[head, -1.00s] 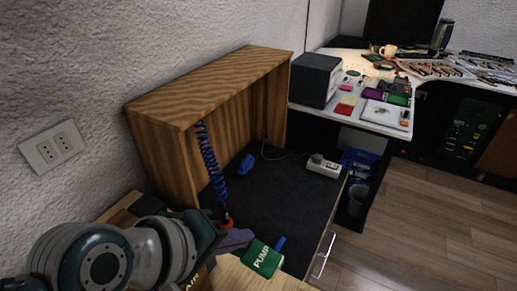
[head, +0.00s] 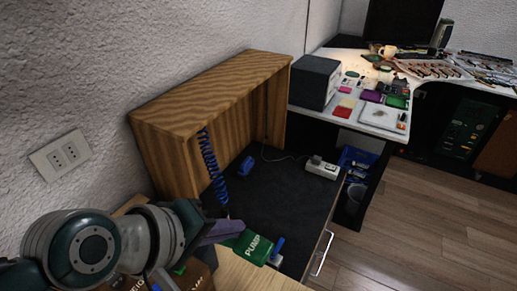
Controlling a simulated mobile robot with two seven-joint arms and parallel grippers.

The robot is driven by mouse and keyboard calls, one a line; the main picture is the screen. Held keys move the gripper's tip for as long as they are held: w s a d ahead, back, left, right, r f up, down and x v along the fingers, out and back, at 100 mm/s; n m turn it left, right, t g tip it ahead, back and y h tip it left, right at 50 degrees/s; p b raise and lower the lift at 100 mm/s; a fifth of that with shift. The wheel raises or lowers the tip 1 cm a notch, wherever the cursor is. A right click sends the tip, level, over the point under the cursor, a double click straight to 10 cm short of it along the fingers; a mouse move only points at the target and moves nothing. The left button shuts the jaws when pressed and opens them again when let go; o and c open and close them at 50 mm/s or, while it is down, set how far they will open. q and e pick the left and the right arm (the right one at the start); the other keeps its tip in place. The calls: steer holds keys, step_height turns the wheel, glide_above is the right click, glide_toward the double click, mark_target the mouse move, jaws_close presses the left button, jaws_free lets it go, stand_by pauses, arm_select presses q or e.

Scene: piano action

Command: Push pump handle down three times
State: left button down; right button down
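A green piece marked "PUMP" (head: 253,246) is at the lower middle of the head view, at the near edge of the dark work surface. A small upright blue piece (head: 278,245) stands just right of it; I cannot tell which part is the pump handle. My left gripper (head: 223,232), with purple-grey fingers, comes in from the lower left. Its tip is at the left end of the green piece in the picture; I cannot tell whether they touch. Its finger opening is not clear. My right gripper is not in view.
A wooden open-fronted box (head: 205,95) stands against the wall behind the dark surface (head: 275,205). A blue coiled hose (head: 211,165) hangs at its left. A blue object (head: 246,166) and white power strip (head: 321,168) lie beyond. A cluttered white desk (head: 375,115) is farther back.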

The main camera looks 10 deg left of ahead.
arm_select(q)
steer(key=shift+w+a+r+p, duration=0.1)
steer(key=shift+a+r+p, duration=0.1)
steer(key=shift+r+p, duration=0.35)
steer(key=shift+a+r+p, duration=0.2)
steer(key=shift+r+p, duration=0.2)
steer(key=shift+r, duration=0.15)
steer(key=shift+r, duration=0.1)
steer(key=r+p, duration=0.1)
steer(key=a+r+p, duration=0.1)
steer(key=r+p, duration=0.1)
steer(key=a+r+p, duration=0.1)
steer(key=shift+w+r, duration=0.2)
steer(key=shift+w, duration=0.2)
